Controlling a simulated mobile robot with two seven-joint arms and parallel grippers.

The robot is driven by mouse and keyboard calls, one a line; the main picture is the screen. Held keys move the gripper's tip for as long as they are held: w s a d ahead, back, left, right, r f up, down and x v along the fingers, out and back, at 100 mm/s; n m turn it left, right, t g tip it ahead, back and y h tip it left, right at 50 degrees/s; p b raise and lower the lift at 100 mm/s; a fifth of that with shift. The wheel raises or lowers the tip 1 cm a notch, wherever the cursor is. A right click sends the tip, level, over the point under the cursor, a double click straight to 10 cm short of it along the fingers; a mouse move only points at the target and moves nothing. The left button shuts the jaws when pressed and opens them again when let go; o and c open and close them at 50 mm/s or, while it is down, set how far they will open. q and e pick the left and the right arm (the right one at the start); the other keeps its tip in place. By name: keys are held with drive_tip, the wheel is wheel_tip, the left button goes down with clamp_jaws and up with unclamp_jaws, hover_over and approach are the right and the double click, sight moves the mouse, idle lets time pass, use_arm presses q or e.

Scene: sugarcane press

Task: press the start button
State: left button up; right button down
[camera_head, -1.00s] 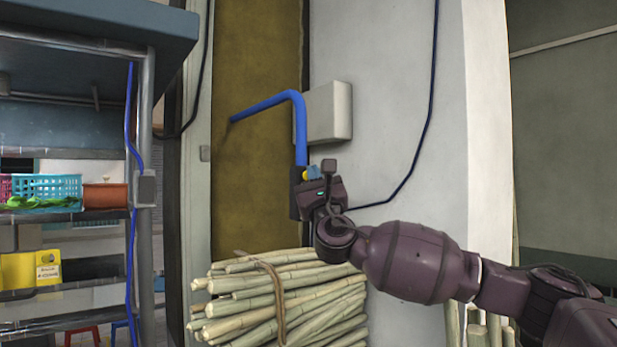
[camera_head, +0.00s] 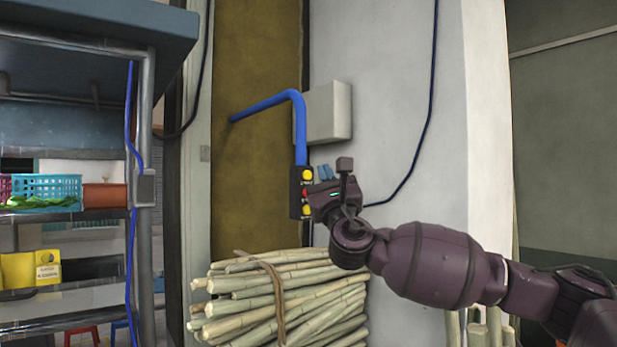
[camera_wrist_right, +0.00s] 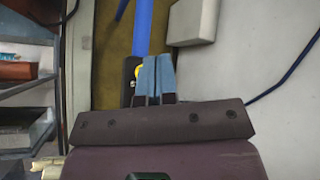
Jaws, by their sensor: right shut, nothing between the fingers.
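A black control box (camera_head: 294,198) hangs at the end of a blue pipe. It carries an upper yellow button (camera_head: 307,175), a red button (camera_head: 306,192) and a lower yellow button (camera_head: 307,210). Their labels are too small to read. My right gripper (camera_head: 325,172) is just right of the box, its blue fingers together and empty. In the right wrist view the fingers (camera_wrist_right: 158,80) hide part of the box (camera_wrist_right: 128,88), with one yellow button (camera_wrist_right: 139,70) partly showing beside them. I cannot tell whether they touch the box. My left gripper is not in view.
A grey-white wall box (camera_head: 328,112) is behind the blue pipe (camera_head: 265,105). A metal shelf rack (camera_head: 145,110) with a teal basket (camera_head: 45,187) stands at the left.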

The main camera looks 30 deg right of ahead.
drive_tip(key=shift+s+d, duration=0.1)
drive_tip(key=shift+s, duration=1.15)
drive_tip(key=shift+f, duration=0.1)
